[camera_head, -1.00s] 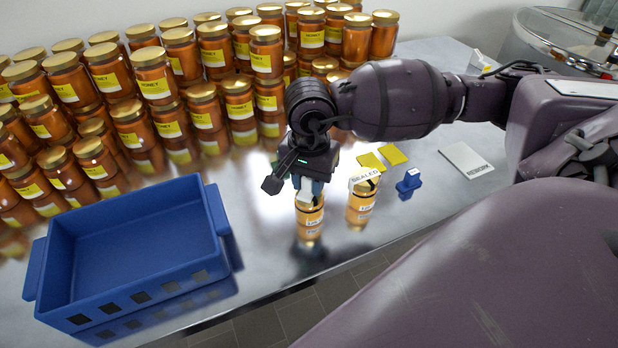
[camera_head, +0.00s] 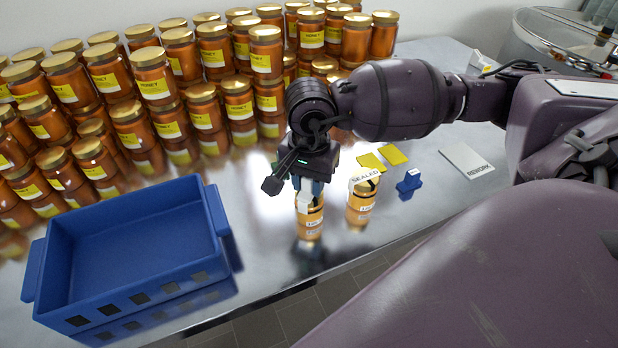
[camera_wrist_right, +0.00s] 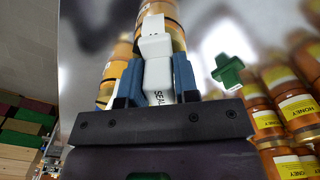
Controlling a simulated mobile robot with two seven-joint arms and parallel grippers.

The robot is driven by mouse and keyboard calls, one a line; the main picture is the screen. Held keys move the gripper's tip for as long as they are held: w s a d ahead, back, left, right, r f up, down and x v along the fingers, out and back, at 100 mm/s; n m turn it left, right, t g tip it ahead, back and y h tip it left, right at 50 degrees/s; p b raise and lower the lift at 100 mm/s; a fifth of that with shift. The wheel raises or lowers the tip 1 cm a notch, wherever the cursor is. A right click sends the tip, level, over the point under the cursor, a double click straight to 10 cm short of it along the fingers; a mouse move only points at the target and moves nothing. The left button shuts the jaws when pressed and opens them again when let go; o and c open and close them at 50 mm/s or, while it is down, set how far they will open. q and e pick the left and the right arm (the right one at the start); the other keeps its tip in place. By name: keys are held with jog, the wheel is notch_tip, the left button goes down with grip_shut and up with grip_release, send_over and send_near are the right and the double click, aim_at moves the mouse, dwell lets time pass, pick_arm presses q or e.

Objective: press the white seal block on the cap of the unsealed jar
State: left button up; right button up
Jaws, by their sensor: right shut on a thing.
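My right gripper (camera_head: 310,190) points down with blue fingers over a honey jar (camera_head: 311,222) near the table's front edge. It is shut on the white seal block (camera_wrist_right: 158,74), whose lettering partly shows in the right wrist view. The block's white edge (camera_head: 303,204) shows low at the jar's top. The fingers hide most of the cap, so I cannot tell whether the block touches it. Another jar (camera_head: 361,209) stands just to the right, with a white "SEALED" strip (camera_head: 365,177) across its top. My left gripper is not in view.
An empty blue crate (camera_head: 215,215) stands at the left. Stacked honey jars (camera_head: 150,75) fill the back. Yellow pads (camera_head: 393,155), a small blue object (camera_head: 409,181) and a white "REWORK" plate (camera_head: 466,160) lie at the right. A green object (camera_wrist_right: 228,71) shows in the wrist view.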

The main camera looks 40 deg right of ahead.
dwell(0.7)
jog(key=shift+r+p, duration=1.1)
jog(key=shift+r, duration=1.9)
